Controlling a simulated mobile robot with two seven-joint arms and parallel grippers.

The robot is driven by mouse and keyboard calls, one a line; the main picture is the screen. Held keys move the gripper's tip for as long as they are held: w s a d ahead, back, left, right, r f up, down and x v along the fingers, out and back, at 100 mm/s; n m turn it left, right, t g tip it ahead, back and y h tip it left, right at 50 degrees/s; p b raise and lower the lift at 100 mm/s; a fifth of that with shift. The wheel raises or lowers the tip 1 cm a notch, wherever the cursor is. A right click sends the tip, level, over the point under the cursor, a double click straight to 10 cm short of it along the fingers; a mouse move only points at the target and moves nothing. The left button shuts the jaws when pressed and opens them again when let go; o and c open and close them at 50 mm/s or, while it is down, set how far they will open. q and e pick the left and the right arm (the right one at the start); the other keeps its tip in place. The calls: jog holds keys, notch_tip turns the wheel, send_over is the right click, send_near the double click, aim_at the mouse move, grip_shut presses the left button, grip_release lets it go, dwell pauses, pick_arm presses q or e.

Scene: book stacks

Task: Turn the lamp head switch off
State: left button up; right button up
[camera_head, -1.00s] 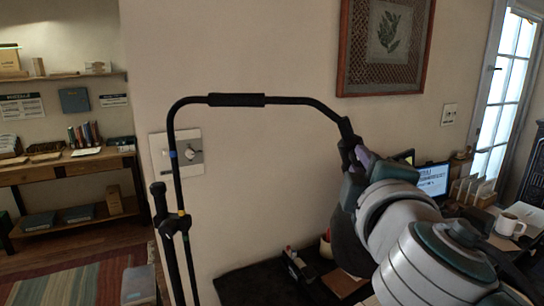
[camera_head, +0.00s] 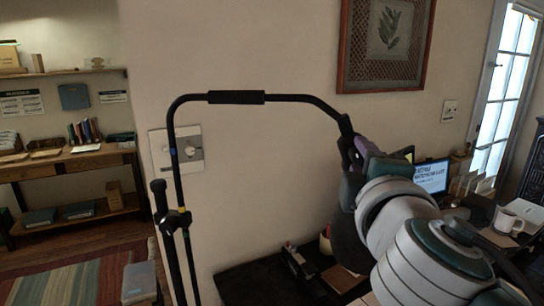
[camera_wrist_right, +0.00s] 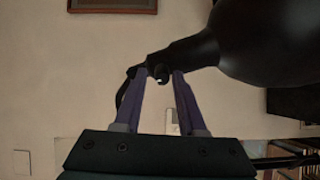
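A black lamp with a bent tubular arm (camera_head: 238,98) stands in front of the wall in the head view. Its dark lamp head (camera_head: 345,235) hangs at the right end, partly hidden behind my right arm. In the right wrist view the lamp head (camera_wrist_right: 265,40) is large at the upper right. My left gripper is not in view.
A dark desk (camera_head: 245,283) lies below the lamp, with a lit monitor (camera_head: 431,178) and a white mug (camera_head: 508,221) to the right. A framed picture (camera_head: 384,45) hangs on the wall. Shelves (camera_head: 65,160) stand at the far left.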

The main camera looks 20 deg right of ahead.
jog(key=shift+o, duration=0.8)
jog(key=shift+f, duration=0.1)
jog(key=shift+s, duration=0.15)
jog(key=b+v, duration=0.4)
jog(key=v, duration=0.5)
jog(key=shift+s+a, duration=0.25)
jog(key=shift+s, duration=0.05)
